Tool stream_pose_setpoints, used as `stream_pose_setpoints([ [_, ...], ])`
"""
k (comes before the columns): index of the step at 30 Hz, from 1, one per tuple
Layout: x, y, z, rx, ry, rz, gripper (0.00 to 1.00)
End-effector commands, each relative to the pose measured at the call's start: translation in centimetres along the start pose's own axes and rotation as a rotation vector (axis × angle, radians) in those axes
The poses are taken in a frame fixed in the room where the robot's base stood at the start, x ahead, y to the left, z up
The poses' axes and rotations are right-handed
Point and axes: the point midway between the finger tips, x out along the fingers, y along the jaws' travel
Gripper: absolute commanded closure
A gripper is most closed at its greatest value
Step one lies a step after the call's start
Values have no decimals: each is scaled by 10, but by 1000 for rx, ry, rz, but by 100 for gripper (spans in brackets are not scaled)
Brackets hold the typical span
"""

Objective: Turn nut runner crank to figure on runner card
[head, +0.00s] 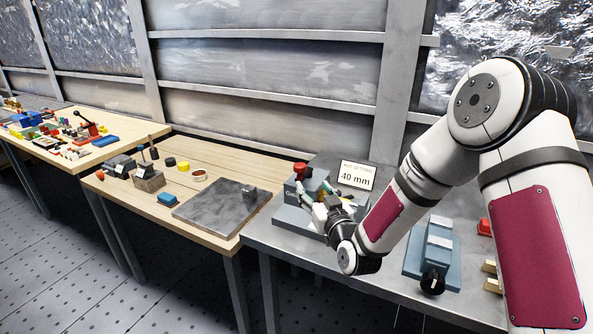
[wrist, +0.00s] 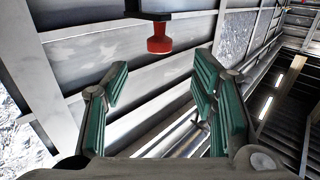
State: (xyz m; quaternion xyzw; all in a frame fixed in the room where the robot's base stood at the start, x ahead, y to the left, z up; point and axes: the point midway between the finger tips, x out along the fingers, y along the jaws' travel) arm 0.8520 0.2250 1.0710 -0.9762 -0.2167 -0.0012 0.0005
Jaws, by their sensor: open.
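The runner card (head: 357,176) stands upright behind my gripper and reads 40 mm, with a smaller line above that seems to say "nut setting". A blue-grey device (head: 290,197) with a red knob (head: 299,169) sits left of the card, partly hidden by my gripper. The red knob, apparently the crank's handle, also shows in the wrist view (wrist: 159,40), at the top, joined to a dark bar. My gripper (head: 318,192) is open beside the device. Its green-padded fingers (wrist: 160,98) stand apart in the wrist view, with nothing between them; the knob appears beyond their tips.
A second blue device (head: 418,262) with a black knob (head: 433,282) stands to the right on the metal bench (head: 285,238). A red item (head: 484,227) lies farther right. The wooden table (head: 125,205) at left holds a grey plate (head: 215,207) and several small blocks.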

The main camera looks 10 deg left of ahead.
Motion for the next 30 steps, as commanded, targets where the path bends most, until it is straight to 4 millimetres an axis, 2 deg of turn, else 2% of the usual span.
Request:
stream_pose_setpoints([
  [12, 80, 0, 0, 0, 0, 1, 47],
  [18, 109, 0, 0, 0, -1, 0, 47],
  [24, 122, 0, 1, 0, -3, 0, 47],
  [30, 123, 0, 0, 0, -3, 0, 47],
])
